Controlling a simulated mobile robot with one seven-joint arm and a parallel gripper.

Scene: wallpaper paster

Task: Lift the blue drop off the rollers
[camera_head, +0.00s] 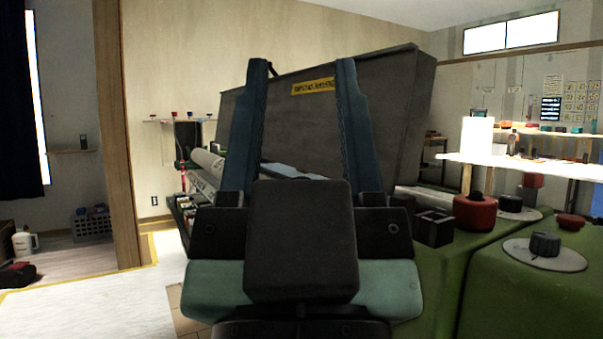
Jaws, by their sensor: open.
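My gripper (302,64) fills the middle of the view, its two dark blue-grey fingers pointing up and standing wide apart with nothing held between them. Beyond the fingers is the long dark grey pasting machine with a yellow label. A pale blue sheet, which looks like the blue drop (287,170), shows low between the fingers at the machine's open front. My gripper hides much of it, and I cannot tell how it lies on the rollers. A pale roller (206,164) shows to the left of the fingers.
Green cabinets (520,300) with red and black knobs stand close at the right. A white-topped bench (530,170) is behind them. A wooden post (116,130) stands at the left. The pale floor (100,310) at lower left is clear.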

